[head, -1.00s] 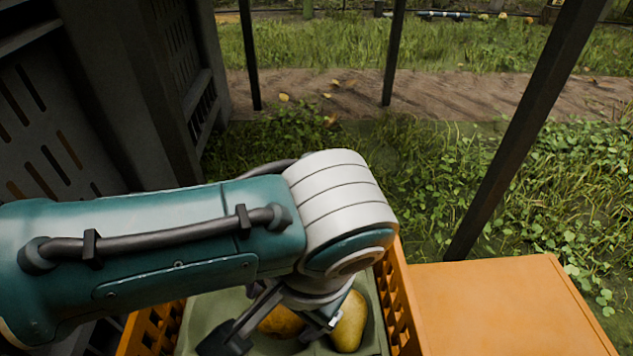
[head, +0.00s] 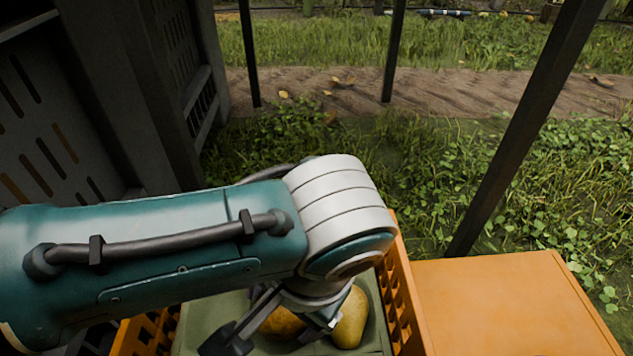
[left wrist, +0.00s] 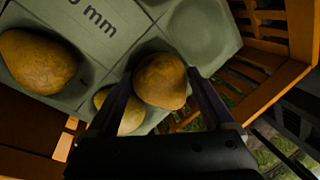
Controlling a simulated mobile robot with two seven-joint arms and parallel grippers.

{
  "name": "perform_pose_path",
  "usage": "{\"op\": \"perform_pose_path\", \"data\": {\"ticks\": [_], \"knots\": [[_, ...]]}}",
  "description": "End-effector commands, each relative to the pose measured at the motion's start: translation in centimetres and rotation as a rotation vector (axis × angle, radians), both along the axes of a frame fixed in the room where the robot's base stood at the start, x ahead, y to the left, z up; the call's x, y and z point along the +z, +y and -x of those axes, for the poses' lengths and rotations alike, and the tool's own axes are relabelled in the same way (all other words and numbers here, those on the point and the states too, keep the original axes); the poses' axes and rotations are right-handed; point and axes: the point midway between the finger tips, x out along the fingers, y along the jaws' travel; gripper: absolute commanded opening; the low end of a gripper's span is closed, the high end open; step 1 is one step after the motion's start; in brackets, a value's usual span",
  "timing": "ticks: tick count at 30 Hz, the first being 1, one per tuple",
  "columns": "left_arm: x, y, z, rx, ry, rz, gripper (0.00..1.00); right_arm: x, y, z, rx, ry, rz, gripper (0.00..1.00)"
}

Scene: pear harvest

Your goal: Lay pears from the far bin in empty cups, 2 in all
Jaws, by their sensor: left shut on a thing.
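My left gripper (left wrist: 162,84) is shut on a yellow-brown pear (left wrist: 160,79), with one dark finger on each side of it. In the head view my left gripper (head: 280,334) is low over the grey-green cup tray (left wrist: 117,63), and its wrist hides part of the tray. Whether the held pear touches the tray is hard to tell. Another pear (left wrist: 38,62) lies in the tray at the left of the wrist view. A further pear (left wrist: 131,117) shows partly behind the left finger. An empty cup (left wrist: 197,24) shows at the top. My right gripper is out of view.
The tray sits in an orange slatted crate (head: 402,305). A flat orange surface (head: 505,305) adjoins it on the right. Tall dark grey slotted bins (head: 48,125) stand at the left. Dark slanted posts (head: 527,125) rise beyond, with grass and a dirt path behind.

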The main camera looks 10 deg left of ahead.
Motion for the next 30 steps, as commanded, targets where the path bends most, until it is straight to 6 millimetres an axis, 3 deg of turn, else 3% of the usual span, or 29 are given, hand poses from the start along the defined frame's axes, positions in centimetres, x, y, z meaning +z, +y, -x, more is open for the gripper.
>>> {"op": "perform_pose_path", "data": {"ticks": [3, 4, 6, 23, 30], "knots": [[0.0, 0.0, 0.0, 0.000, -0.001, 0.000, 0.18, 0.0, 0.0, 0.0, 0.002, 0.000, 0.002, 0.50], [0.0, 0.0, 0.0, 0.000, -0.001, 0.000, 0.90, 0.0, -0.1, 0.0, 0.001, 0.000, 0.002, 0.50], [0.0, 0.0, 0.0, 0.000, -0.001, 0.001, 0.98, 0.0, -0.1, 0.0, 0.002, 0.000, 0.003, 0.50], [0.2, -0.1, 0.1, -0.001, 0.001, 0.003, 1.00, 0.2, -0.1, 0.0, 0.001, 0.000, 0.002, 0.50], [2.7, -0.7, 0.3, -0.001, 0.002, 0.004, 1.00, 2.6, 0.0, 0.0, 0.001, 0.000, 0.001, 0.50]]}}
